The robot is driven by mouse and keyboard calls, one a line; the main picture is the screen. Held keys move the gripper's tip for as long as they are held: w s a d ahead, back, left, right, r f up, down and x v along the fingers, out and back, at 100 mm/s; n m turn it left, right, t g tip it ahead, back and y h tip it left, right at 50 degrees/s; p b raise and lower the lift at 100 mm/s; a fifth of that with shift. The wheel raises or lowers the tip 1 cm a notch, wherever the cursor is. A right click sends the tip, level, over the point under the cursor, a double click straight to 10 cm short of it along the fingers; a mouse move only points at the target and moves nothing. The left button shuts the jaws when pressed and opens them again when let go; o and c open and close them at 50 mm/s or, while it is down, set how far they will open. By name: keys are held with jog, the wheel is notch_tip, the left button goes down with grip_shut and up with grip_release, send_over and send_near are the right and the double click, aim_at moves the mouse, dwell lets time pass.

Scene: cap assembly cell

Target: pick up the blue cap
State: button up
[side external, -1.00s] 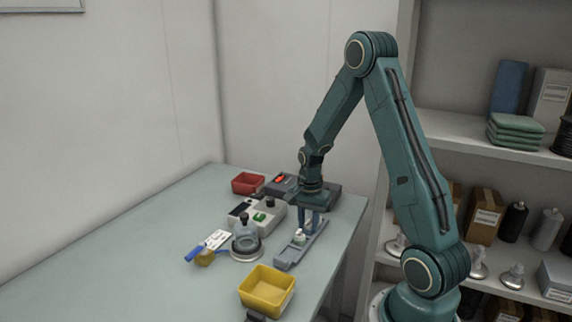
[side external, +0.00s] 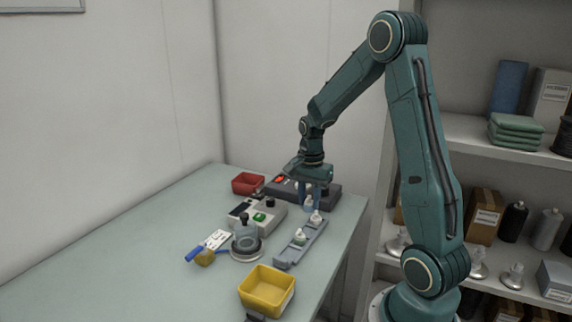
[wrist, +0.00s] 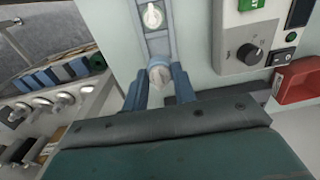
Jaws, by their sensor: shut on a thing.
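My gripper (side external: 309,197) hangs above the far end of a grey rail (side external: 289,257), with blue fingers pointing down. It is shut on a small cap (side external: 309,204), which I take to be the blue cap, clear of the rail.
A grey control box (side external: 262,214) with a green button stands left of the rail. A dark box (side external: 331,197) lies behind the gripper. The table's left front is clear.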

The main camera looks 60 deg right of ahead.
notch_tip(320, 180, up, 12)
dwell(0.4)
dwell(0.5)
jog(key=w+d+f, duration=0.3)
jog(key=w+d, duration=0.2)
jog(key=d, duration=0.4)
jog(key=w+d+f, duration=0.4)
jog(key=d, duration=0.5)
jog(key=shift+w+d+f, duration=0.25)
jog(key=shift+w+f, duration=0.05)
jog(key=shift+w, duration=0.05)
jog(key=shift+f, duration=0.15)
jog(key=shift+f, duration=3.2)
jog(key=shift+f, duration=0.7)
